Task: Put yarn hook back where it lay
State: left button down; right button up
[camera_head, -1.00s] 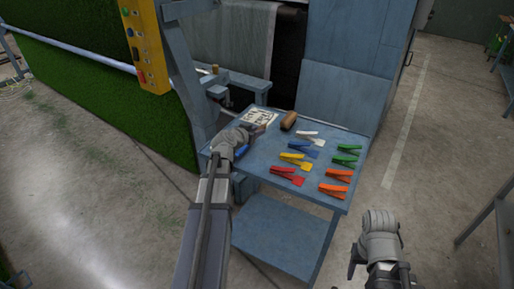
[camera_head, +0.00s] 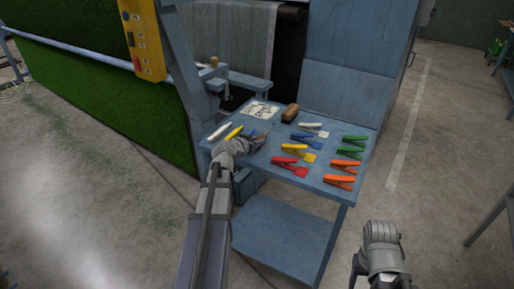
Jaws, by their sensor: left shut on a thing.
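My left gripper (camera_head: 257,141) reaches over the left part of the blue table (camera_head: 262,172). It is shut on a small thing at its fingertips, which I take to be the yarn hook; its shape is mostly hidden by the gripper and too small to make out. A yellow slim tool (camera_head: 235,132) and a white slim tool (camera_head: 218,131) show just beyond and left of the gripper, at the table's left side. My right gripper (camera_head: 357,265) is low at the right, away from the table; its jaw opening is unclear.
A printed card (camera_head: 262,110) and a brown block-like tool (camera_head: 291,114) lie at the back of the table. Several coloured clips (camera_head: 345,165) and a blue one (camera_head: 306,139) fill its right half. A yellow control box (camera_head: 143,40) hangs on the machine frame at upper left.

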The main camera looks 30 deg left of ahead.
pick_arm(q)
jog(key=shift+f, duration=0.15)
jog(key=shift+f, duration=0.1)
jog(key=shift+f, duration=0.15)
jog(key=c, duration=0.7)
grip_release()
jog(key=shift+o, duration=0.2)
jog(key=shift+r, duration=0.3)
jog(key=p+v, duration=0.4)
jog(key=v, duration=0.6)
jog(key=shift+s+d+r, duration=0.15)
jog(key=shift+r, duration=0.05)
jog(key=shift+p+v, duration=0.4)
jog(key=shift+v, duration=0.4)
jog(key=shift+f, duration=0.1)
